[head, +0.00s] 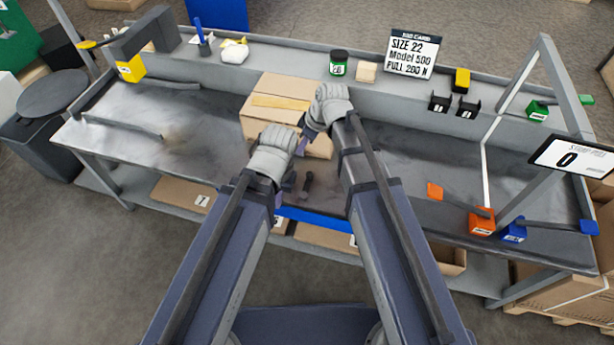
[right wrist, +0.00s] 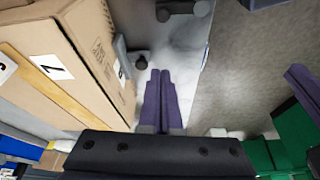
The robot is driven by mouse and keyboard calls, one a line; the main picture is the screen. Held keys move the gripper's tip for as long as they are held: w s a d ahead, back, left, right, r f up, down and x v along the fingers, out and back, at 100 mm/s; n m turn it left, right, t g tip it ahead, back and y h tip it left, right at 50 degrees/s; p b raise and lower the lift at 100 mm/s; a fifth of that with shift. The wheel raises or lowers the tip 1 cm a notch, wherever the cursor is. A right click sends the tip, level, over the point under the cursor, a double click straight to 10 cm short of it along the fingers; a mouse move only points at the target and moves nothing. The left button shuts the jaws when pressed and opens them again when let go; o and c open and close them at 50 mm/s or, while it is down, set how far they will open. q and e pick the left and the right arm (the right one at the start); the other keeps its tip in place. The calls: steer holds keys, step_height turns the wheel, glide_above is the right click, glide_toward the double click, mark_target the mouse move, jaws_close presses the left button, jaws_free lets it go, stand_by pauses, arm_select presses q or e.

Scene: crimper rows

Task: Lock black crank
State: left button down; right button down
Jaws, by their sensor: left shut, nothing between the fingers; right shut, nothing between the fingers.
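A small black part with a short handle, likely the black crank (head: 306,183), is at the front middle of the bench, between my forearms. Part of it is hidden by my left arm. Dark knobs on a grey part, perhaps the same crank, show in the right wrist view (right wrist: 141,63). My left gripper (head: 300,147) is shut and empty, just in front of the cardboard box. My right gripper (head: 309,136) is shut and empty beside the box, slightly above the left one. Its purple fingers touch each other in the right wrist view (right wrist: 161,98), apart from the knobs.
The cardboard box (head: 262,95) stands on the bench behind my grippers. Orange (head: 482,222) and blue (head: 514,232) crank blocks are at the right front, a yellow block (head: 131,70) at the left. A size card (head: 412,55) stands at the back. The bench's left part is mostly clear.

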steer(key=shift+f, duration=0.1)
stand_by(0.3)
steer(key=b, duration=0.9)
glide_above(307, 186)
steer(key=w+a, duration=0.4)
steer(key=w, duration=0.1)
step_height(307, 186, down, 9)
steer(key=shift+w+f, duration=0.15)
steer(key=shift+f, duration=0.05)
steer(key=shift+d+f+b, duration=0.1)
steer(key=shift+f+b, duration=0.15)
steer(key=shift+b, duration=0.25)
steer(key=s+d, duration=0.1)
steer(key=d, duration=0.2)
steer(key=shift+s, duration=0.4)
steer(key=shift+d, duration=0.1)
